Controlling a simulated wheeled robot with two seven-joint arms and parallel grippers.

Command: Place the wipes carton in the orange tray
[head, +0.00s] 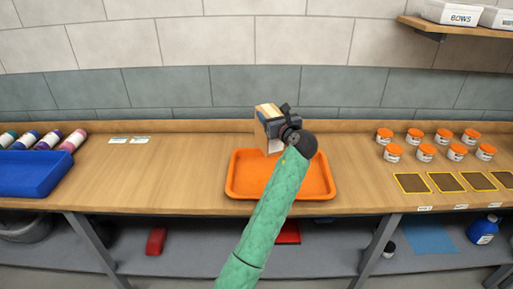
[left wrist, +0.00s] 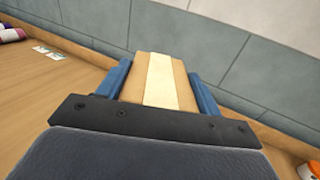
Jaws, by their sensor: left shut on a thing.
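The wipes carton (head: 267,112) is a tan box with a pale strip, held up over the back part of the orange tray (head: 240,187). My left gripper (head: 273,124) is shut on it, and my green-sleeved left arm crosses in front of the tray. In the left wrist view the carton (left wrist: 160,82) sits between the two blue fingers of my left gripper (left wrist: 157,86). The arm and gripper hide part of the tray; the bare orange floor that shows has nothing on it. My right gripper is out of view.
A blue bin (head: 35,175) and several bottles (head: 50,140) are at the left of the wooden counter (head: 180,170). Several orange-lidded jars (head: 425,152) and dark yellow-edged mats (head: 447,182) are at the right. A tiled wall (head: 170,88) closes the back.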

